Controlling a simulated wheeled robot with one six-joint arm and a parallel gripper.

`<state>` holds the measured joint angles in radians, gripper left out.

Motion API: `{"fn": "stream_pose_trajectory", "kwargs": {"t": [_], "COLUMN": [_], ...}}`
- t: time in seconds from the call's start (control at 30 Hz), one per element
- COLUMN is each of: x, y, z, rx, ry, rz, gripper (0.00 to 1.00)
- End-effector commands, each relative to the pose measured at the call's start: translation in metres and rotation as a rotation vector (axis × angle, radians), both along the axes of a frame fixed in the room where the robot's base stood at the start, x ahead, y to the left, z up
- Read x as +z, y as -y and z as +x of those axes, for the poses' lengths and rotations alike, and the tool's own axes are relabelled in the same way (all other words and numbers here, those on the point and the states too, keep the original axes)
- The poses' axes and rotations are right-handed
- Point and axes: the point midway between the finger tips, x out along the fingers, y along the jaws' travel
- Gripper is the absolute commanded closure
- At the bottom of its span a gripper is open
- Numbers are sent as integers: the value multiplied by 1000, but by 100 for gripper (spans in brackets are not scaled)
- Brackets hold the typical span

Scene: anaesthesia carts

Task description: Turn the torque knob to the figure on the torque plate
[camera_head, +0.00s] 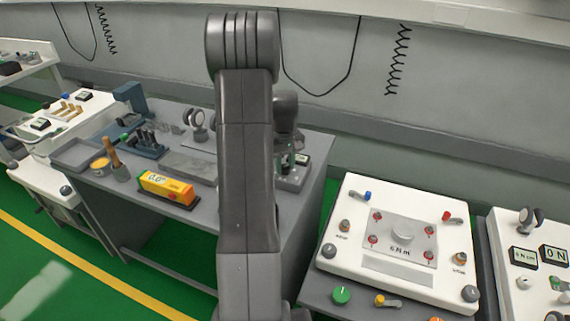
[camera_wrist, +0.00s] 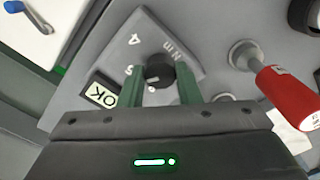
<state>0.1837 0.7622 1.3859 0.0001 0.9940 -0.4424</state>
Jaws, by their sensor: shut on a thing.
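The torque knob (camera_wrist: 158,72) is a small black knob with a light mark on its rim. It sits on a grey dial plate (camera_wrist: 143,32) printed with "4", "5" and "N m", in the wrist view. My gripper (camera_wrist: 158,76) has its two green fingers on either side of the knob, shut on it. The fingers and gripper body hide the lower part of the dial. In the head view, the torque plate (camera_head: 402,228) on the white cart top appears to read "6 N m". My arm partly hides the knob's device (camera_head: 292,178).
A red-handled tool (camera_wrist: 288,92) lies close to the right of the fingers. On the grey bench (camera_head: 120,195) stand a yellow box (camera_head: 165,188), a tray (camera_head: 78,153) and a pot (camera_head: 121,173). The white cart top (camera_head: 345,262) holds several small knobs.

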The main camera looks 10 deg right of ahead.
Motion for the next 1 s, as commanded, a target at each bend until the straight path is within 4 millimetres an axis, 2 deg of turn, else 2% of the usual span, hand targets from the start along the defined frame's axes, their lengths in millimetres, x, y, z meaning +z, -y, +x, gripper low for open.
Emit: {"fn": "stream_pose_trajectory", "kwargs": {"t": [0.1, 0.13, 0.23, 0.5, 0.63, 0.77, 1.0], "x": [1, 1, 1, 1, 9, 32, 88], "y": [0, 0, 0, 0, 0, 0, 0], "z": [1, 1, 1, 0, 1, 1, 1], "rx": [0, 0, -1, -1, -1, -1, -1], "ry": [3, 3, 2, 1, 3, 4, 6], "rz": [-1, -1, -1, -1, 0, -1, -2], "gripper": [92, 66, 48, 48, 48, 48, 48]}}
